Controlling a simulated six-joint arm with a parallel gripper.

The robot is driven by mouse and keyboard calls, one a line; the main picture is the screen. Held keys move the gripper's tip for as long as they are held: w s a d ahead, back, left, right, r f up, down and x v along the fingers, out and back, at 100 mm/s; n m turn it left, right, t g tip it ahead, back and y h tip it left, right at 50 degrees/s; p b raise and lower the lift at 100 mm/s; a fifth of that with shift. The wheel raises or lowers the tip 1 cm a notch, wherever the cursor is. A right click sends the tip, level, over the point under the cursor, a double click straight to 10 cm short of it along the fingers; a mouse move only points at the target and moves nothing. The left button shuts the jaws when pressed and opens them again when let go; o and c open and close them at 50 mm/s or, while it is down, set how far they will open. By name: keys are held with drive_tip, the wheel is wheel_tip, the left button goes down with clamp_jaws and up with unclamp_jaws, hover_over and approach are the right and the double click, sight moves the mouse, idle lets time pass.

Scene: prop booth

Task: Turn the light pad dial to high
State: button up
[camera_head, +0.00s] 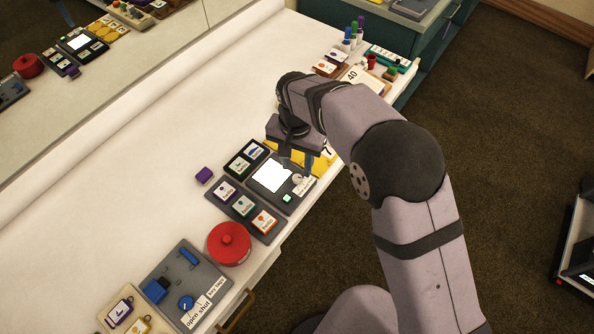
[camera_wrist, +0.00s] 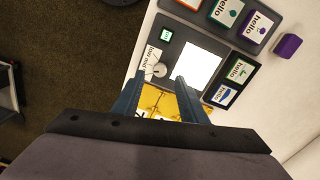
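The light pad is a dark grey panel with a bright white square (camera_head: 272,175), which also shows in the wrist view (camera_wrist: 199,66). Its small pale round dial (camera_head: 297,179) sits beside the square; in the wrist view the dial (camera_wrist: 159,70) lies between my fingertips. A white label (camera_wrist: 150,57) next to the dial reads "low med"; the rest is hard to read. The dial's exact pointing is too small to tell. My gripper (camera_wrist: 159,78) is open, its two blue-grey fingers apart above the dial. I cannot tell whether either finger touches it.
A green button (camera_head: 287,198) is on the pad. Card holders (camera_head: 243,206) and a purple block (camera_head: 204,175) stand beside it. A red round pot (camera_head: 229,243) and a grey switch panel (camera_head: 186,283) are nearer. Yellow pieces (camera_wrist: 158,102) lie under my gripper.

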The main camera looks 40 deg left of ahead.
sight(297, 177)
drive_tip(key=shift+f+p, duration=0.55)
drive_tip(key=shift+f, duration=1.85)
clamp_jaws()
